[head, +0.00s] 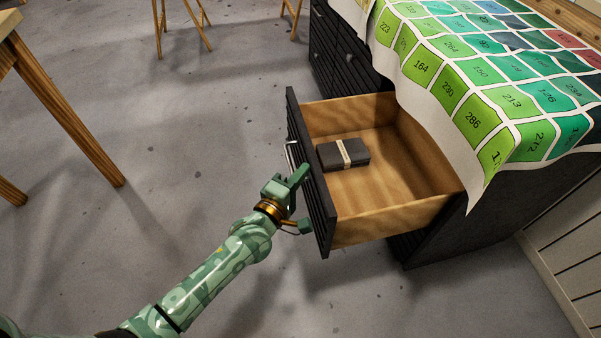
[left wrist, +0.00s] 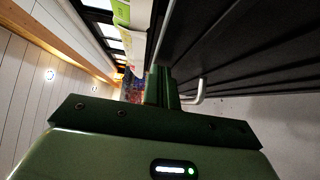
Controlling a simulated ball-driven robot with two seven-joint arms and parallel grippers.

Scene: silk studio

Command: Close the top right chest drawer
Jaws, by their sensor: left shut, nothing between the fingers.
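The top right chest drawer (head: 400,217) stands pulled well out of the dark chest (head: 450,235) in the head view. Its dark slatted front (head: 312,185) faces left and has a pale metal handle (head: 291,155). A dark bundle with a light band (head: 344,153) lies inside it. My left gripper (head: 299,176) is shut and empty, close beside the outer face of the drawer front, near the handle. In the left wrist view its fingers (left wrist: 160,85) point along the dark slatted front (left wrist: 255,50), with the handle (left wrist: 200,92) just right of them. I cannot tell whether they touch. My right gripper is out of view.
A cloth with numbered green squares (head: 480,75) covers the chest top and hangs over its edge. Other closed drawers (head: 345,50) sit farther along the chest. A wooden table leg (head: 70,115) stands at left. The grey floor (head: 170,150) between is clear.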

